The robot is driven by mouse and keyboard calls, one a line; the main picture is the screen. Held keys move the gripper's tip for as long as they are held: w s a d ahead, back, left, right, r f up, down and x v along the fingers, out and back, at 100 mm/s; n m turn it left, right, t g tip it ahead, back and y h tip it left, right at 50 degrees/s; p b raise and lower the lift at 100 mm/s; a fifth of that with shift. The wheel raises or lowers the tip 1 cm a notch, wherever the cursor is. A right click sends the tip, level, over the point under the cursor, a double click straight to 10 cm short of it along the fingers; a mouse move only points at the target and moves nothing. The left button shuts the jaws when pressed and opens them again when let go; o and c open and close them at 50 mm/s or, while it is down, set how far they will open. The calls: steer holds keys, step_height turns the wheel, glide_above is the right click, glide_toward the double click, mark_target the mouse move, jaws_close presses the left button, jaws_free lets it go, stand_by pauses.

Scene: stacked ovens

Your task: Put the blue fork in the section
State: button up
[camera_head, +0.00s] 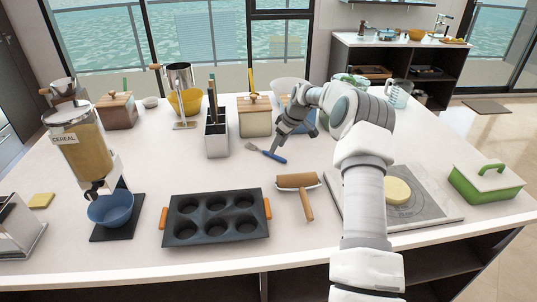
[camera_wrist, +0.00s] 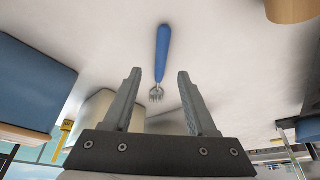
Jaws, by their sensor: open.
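The blue fork (camera_head: 274,156) lies flat on the white counter, its metal tines pointing left in the head view. In the wrist view the fork (camera_wrist: 162,52) shows handle up, with its tines lower, between the fingertips' lines. My gripper (camera_head: 278,143) is open and empty, just above and behind the fork; its two fingers also show in the wrist view (camera_wrist: 160,74). Whether it touches the fork cannot be told. A white utensil holder (camera_head: 217,142) with dark openings stands left of the fork, with dark-handled utensils upright in it. Its separate sections are hard to make out.
A wooden-lidded canister (camera_head: 255,120) stands behind the fork. A rolling pin (camera_head: 298,181) and a dark muffin tray (camera_head: 216,216) lie in front. A board with dough (camera_head: 430,207) and a green box (camera_head: 486,184) are at the right. Counter between holder and fork is clear.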

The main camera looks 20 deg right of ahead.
mark_target(275, 155)
steer(key=x, duration=0.3)
steer(key=shift+w+a+f, duration=0.1)
steer(key=shift+f, duration=0.15)
steer(key=shift+f, duration=0.2)
jaws_close()
stand_by(0.4)
